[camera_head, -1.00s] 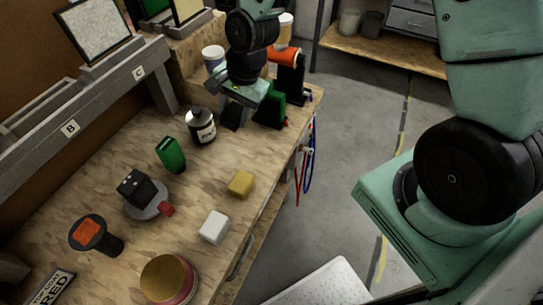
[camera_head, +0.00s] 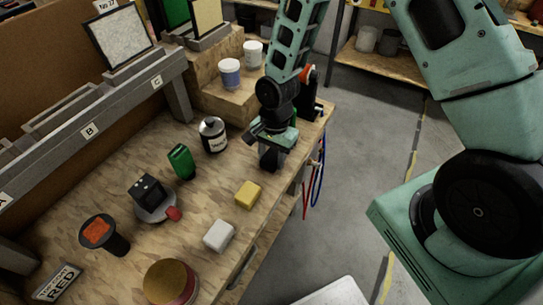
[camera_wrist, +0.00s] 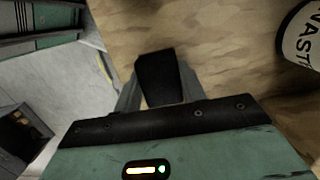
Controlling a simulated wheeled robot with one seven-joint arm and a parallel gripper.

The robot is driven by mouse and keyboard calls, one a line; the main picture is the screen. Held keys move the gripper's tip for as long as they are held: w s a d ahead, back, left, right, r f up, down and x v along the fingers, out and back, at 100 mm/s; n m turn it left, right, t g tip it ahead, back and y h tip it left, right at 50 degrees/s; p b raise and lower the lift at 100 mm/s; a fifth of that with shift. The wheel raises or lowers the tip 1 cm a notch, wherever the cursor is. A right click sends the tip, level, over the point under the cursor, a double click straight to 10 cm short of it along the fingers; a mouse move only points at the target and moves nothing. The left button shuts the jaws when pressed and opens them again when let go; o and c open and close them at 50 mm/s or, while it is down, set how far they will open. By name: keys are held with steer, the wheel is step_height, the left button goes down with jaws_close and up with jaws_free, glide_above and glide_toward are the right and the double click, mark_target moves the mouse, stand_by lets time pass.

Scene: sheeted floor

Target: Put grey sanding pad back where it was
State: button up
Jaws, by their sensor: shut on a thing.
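My gripper (camera_head: 270,150) is over the right part of the wooden workbench, near its edge. It is shut on a dark block that looks like the grey sanding pad (camera_wrist: 160,78). The pad also shows below the gripper in the head view (camera_head: 270,157). In the wrist view the pad stands out between the two fingers against the wood. I cannot tell whether its lower end touches the bench. No empty spot for the pad is marked in view.
A yellow block (camera_head: 248,194) and a white block (camera_head: 219,235) lie closer in. An orange-and-black tool (camera_head: 308,98) stands behind. A lettered grey rack (camera_head: 105,118) runs along the left.

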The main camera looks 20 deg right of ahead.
mark_target(274, 153)
steer(key=shift+f, duration=0.35)
steer(key=shift+f, duration=0.1)
steer(key=o, duration=0.9)
steer(key=shift+o, duration=0.2)
step_height(274, 153, up, 12)
steer(key=d+b, duration=0.1)
steer(key=b, duration=0.1)
steer(key=s+a+r+n, duration=0.3)
steer(key=s+r+n, duration=0.2)
steer(key=s+n, duration=0.4)
steer(key=s+a+r+n+t, duration=0.1)
steer(key=s+a+r+n, duration=0.3)
steer(key=s+n, duration=0.5)
steer(key=shift+s+r+n+h, duration=0.3)
steer(key=shift+s+r+h, duration=0.1)
steer(key=shift+s+r, duration=0.75)
